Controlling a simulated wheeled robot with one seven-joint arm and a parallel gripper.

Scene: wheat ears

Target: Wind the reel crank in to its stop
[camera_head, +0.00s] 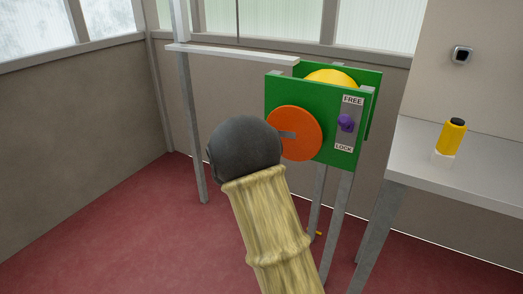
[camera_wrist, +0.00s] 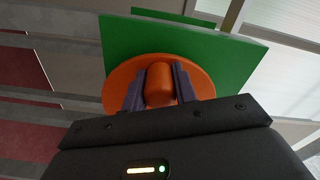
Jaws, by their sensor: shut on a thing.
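The reel's green housing (camera_head: 285,92) stands on grey legs, with a yellow drum (camera_head: 330,77) showing at its top. An orange crank disc (camera_head: 305,140) is on its front face, partly hidden by my dark wrist. In the wrist view, the orange disc (camera_wrist: 205,80) carries an orange handle (camera_wrist: 159,86). My gripper (camera_wrist: 160,84) is shut on this handle, one dark finger on each side. In the head view, my wrist hides most of the gripper and the handle.
A purple knob (camera_head: 346,122) sits between FREE and LOCK labels on the housing's right face. A grey bench (camera_head: 480,170) at the right holds a yellow and black canister (camera_head: 452,138). A pale bar (camera_head: 230,54) runs left from the housing to a post. Red floor (camera_head: 110,230) is open at left.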

